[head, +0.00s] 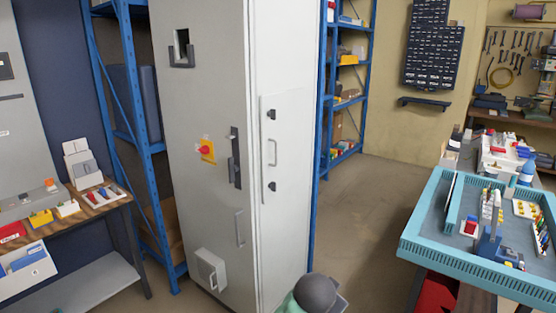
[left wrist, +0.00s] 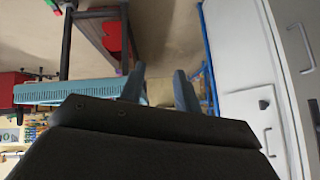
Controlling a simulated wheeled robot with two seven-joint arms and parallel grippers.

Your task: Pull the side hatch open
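The side hatch (head: 286,130) is a narrow pale panel on the right side face of the tall grey cabinet (head: 205,100). It looks shut, lying flat against the side. It has a bar handle (head: 273,152) in the middle and dark latches above (head: 271,114) and below (head: 272,186). In the left wrist view, which looks upside down, the hatch handle (left wrist: 268,142) and one latch (left wrist: 263,104) show at the right. My left gripper (left wrist: 159,70) is open, its two fingers apart with nothing seen between them, and away from the handle. My right gripper is not in view.
The cabinet front has a red rotary switch (head: 207,150), a dark handle (head: 235,158) and a lower grey handle (head: 240,228). Blue shelves (head: 323,100) stand behind. A teal tray table (head: 415,240) is at the right. Open floor (head: 365,215) lies between it and the cabinet.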

